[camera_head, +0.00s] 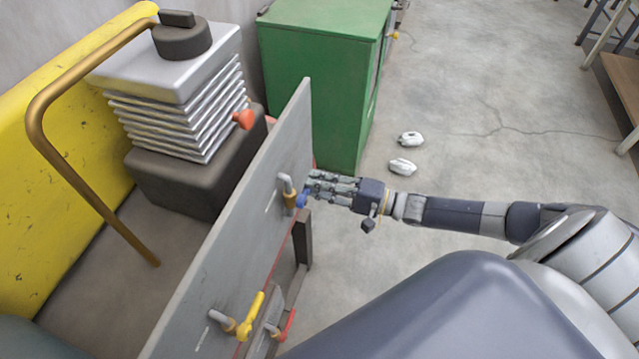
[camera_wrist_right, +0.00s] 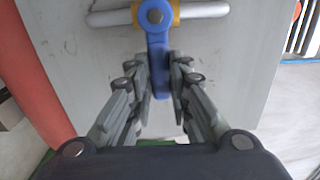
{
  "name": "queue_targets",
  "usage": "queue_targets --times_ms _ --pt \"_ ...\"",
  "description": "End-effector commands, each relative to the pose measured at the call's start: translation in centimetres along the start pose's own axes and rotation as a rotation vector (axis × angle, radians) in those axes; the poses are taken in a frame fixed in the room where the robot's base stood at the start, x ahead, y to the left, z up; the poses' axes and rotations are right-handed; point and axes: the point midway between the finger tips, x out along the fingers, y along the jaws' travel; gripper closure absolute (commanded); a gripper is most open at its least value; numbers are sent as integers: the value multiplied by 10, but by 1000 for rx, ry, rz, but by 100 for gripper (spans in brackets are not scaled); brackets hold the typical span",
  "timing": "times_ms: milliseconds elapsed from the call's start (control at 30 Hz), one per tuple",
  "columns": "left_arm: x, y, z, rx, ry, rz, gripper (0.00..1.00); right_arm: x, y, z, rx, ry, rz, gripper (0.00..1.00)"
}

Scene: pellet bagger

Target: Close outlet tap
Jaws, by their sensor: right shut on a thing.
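A tap with a blue lever handle (camera_wrist_right: 158,52) and a brass body (camera_head: 289,199) sits on a pipe on the upright grey panel (camera_head: 240,235). My right gripper (camera_head: 308,190) reaches in from the right and is at this tap. In the right wrist view my right gripper (camera_wrist_right: 162,85) has its fingers on both sides of the blue lever, shut on it. The lever points toward the gripper, across the line of the pipe. A yellow-handled tap (camera_head: 251,316) and a red-handled tap (camera_head: 283,326) are lower on the panel. My left gripper is not in view.
A green cabinet (camera_head: 320,70) stands behind the panel. A finned grey machine (camera_head: 175,110) with a bent copper pipe (camera_head: 45,100) stands to the left, by a yellow panel (camera_head: 60,175). Two white items (camera_head: 402,166) lie on the floor. The floor at right is mostly clear.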

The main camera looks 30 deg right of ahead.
Motion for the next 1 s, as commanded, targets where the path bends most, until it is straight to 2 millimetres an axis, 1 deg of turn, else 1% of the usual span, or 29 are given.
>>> queue_targets --times_ms 300,333,400,633,767,867,967,1000 --pt "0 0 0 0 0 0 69 0 0 0 7 2 0 100" --pt "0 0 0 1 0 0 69 0 0 0 7 2 0 75" --pt "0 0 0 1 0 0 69 0 0 0 6 1 0 62" --pt "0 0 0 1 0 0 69 0 0 0 4 1 0 62" --pt "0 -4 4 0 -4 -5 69 -2 1 0 4 0 1 62" --pt "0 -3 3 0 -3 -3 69 -11 2 0 3 1 5 62" --pt "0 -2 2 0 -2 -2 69 -28 2 0 4 1 7 62" --pt "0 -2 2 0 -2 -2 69 -37 2 0 4 1 7 62"
